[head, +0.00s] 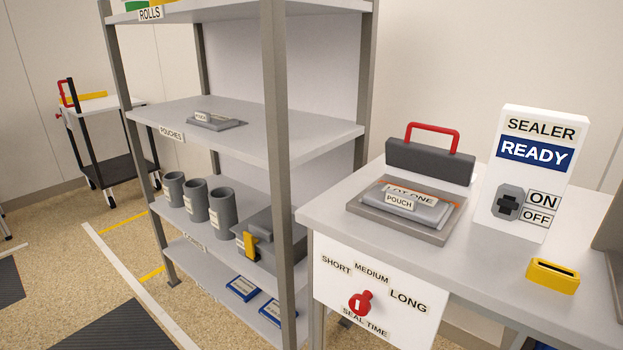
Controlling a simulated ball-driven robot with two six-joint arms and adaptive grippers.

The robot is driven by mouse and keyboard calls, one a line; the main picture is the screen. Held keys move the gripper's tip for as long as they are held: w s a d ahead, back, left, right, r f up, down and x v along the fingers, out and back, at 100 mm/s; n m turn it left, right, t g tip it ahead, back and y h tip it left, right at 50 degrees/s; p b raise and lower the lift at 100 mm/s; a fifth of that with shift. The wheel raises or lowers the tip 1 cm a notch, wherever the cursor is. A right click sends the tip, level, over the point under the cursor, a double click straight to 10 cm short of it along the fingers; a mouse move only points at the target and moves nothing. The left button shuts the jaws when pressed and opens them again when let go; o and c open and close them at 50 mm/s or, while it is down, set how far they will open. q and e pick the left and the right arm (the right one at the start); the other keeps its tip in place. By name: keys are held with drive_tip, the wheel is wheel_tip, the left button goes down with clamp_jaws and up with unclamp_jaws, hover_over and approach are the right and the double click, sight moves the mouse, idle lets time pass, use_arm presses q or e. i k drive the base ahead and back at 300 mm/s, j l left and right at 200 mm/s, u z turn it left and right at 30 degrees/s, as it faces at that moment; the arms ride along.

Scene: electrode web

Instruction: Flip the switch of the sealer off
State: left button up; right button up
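The sealer's white control box (524,168) stands upright on the bench at the right of the head view. Its blue display reads READY. Its dark switch (508,203) sits on a grey plate low on the box's front, beside the ON label (543,199) and the OFF label (537,216). I cannot tell clearly which way the switch lever points. Left of the box is the sealing press, with a dark bar and a red handle (432,133). A grey pouch marked LOT ONE (408,203) lies on its tray. Neither gripper is in view.
The bench (590,290) carries a yellow block (552,276) in front of the box. A panel with a red seal-time knob (361,303) hangs at its front. A metal shelf (300,135) stands left of the bench. A trolley (100,115) is far left, with open floor in front.

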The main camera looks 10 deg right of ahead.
sight(507, 204)
drive_tip(key=z, duration=1.35)
